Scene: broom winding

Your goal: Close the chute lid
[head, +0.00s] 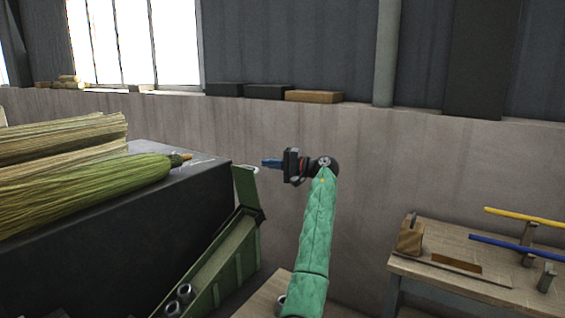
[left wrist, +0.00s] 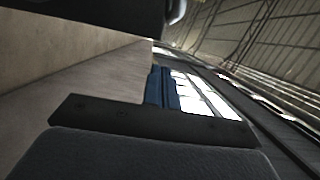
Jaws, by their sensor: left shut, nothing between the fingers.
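The green chute (head: 222,258) slopes down toward the lower left beside the dark bench. Its lid appears to be the green panel (head: 247,187) standing nearly upright at the chute's upper end, so it looks open. My left gripper (head: 266,163) is just right of the lid's top edge and at about its height, with blue fingers pointing left. Whether it touches the lid is unclear, but a gap seems to show. The fingers are shut and empty; they also show in the left wrist view (left wrist: 161,88). The lid cannot be made out there. My right gripper is not in view.
A dark bench (head: 190,205) at the left bears straw bundles (head: 60,150) and a green broom head (head: 100,182). Metal cylinders (head: 184,293) lie at the chute's low end. A wooden table (head: 455,275) with yellow and blue rods (head: 520,248) stands at the right.

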